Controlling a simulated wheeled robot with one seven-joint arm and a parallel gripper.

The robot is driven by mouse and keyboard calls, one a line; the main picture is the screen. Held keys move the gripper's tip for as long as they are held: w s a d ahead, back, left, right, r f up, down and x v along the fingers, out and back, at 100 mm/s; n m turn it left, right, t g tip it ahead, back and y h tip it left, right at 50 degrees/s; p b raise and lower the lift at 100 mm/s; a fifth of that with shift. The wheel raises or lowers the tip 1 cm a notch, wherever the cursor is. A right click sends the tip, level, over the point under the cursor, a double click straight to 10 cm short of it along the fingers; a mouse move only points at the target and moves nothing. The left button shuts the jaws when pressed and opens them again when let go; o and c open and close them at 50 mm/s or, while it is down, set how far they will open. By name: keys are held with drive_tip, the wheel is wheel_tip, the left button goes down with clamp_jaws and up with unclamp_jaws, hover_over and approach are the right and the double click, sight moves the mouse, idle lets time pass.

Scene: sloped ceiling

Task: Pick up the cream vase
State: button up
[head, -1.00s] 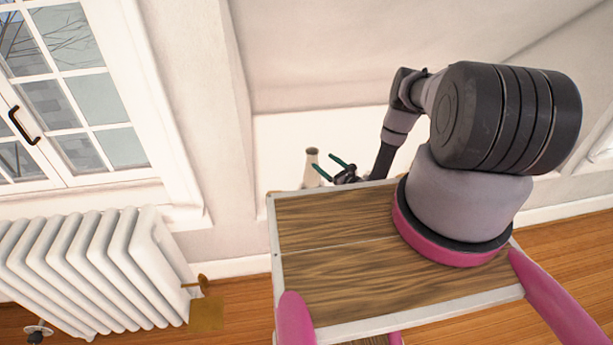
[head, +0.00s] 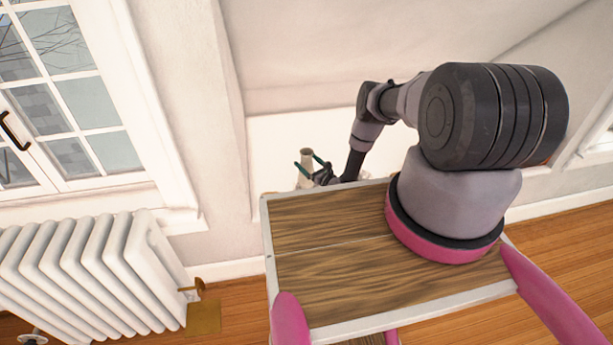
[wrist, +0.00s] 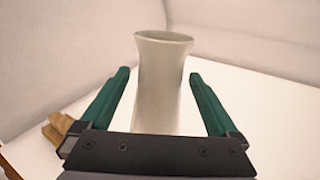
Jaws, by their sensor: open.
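The cream vase (wrist: 160,85) stands upright on a white surface in the wrist view, with a flared rim and a narrower neck. In the head view the vase (head: 306,157) shows beyond the far edge of my wooden top, its lower part partly hidden. My gripper (wrist: 158,82) is open, with one green finger on each side of the vase. A gap shows between each finger and the vase in the wrist view. In the head view my gripper (head: 309,161) reaches the vase from the right, its fingers around it. The vase's base is hidden behind the gripper body in the wrist view.
The white surface (wrist: 235,115) around the vase is largely clear, with walls behind it. A small wooden object (wrist: 58,128) shows at the lower left of the wrist view. A white radiator (head: 90,270) and a window (head: 65,110) are at the left.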

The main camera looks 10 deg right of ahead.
drive_tip(key=shift+w+a, duration=0.15)
drive_tip(key=shift+w, duration=0.2)
clamp_jaws()
